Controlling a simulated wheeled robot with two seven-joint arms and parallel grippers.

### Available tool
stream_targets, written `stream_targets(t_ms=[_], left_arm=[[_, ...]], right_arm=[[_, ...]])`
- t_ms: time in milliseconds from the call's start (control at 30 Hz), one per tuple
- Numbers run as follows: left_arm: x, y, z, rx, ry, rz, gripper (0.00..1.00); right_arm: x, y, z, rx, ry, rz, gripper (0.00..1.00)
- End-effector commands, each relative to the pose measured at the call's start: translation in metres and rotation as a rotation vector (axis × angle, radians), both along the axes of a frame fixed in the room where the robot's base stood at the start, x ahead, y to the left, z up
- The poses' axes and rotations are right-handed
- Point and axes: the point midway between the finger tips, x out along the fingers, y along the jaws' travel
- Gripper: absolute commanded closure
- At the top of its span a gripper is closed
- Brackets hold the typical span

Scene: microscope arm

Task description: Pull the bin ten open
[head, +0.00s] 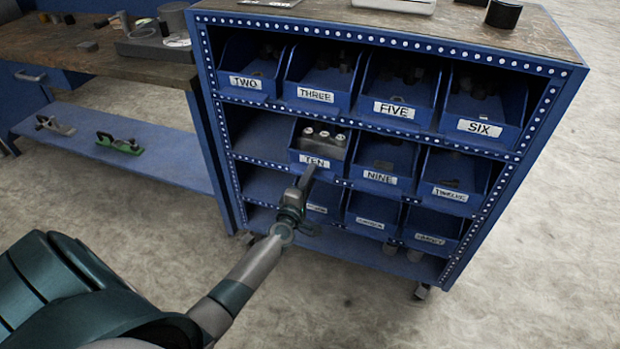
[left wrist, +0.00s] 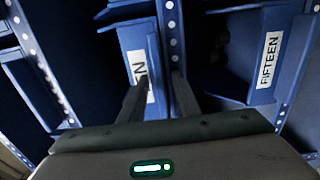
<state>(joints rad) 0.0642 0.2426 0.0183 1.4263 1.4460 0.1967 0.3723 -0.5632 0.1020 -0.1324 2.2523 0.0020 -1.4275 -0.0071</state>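Bin ten (head: 300,158) is a blue bin in the middle row of the blue rack, with a white TEN label on its front. It holds a dark block with several shiny round tops. My left gripper (head: 309,178) is at the front of this bin, just below the label. In the left wrist view the bin's front (left wrist: 131,45) appears turned sideways, with part of its label hidden by a finger. My right gripper is not in view.
Bin nine (head: 385,160) stands right of bin ten, and bin five (head: 398,100) is in the row above. Bin fifteen (left wrist: 262,92) is close beside the fingers in the wrist view. A workbench (head: 95,50) with a lower shelf (head: 165,150) stands left. Floor before the rack is clear.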

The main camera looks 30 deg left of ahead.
Motion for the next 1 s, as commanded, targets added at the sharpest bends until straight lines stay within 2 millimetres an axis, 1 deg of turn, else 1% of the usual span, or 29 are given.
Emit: stream_targets(t_ms=[233,267,300,367,400,633,767,867,1000], left_arm=[[0.0,0.0,0.0,0.0,0.0,0.0,0.7],[0.0,0.0,0.0,0.0,0.0,0.0,0.73],[0.0,0.0,0.0,0.0,0.0,0.0,0.82],[0.0,0.0,0.0,0.0,0.0,0.0,0.97],[0.0,0.0,0.0,0.0,0.0,0.0,1.0],[-0.001,0.0,0.0,-0.001,0.0,0.0,1.0],[-0.007,-0.002,0.0,-0.001,0.001,0.0,1.0],[-0.017,-0.004,0.0,-0.002,0.001,0.001,1.0],[-0.039,-0.009,0.001,-0.002,0.003,0.0,1.0]], right_arm=[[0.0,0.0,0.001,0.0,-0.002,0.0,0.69],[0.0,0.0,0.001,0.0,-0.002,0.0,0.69],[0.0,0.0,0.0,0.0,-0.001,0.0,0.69],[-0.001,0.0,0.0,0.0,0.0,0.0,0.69],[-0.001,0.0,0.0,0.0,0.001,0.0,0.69],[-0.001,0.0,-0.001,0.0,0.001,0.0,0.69],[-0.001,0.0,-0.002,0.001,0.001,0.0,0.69],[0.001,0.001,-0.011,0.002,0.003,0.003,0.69],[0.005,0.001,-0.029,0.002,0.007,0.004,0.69]])
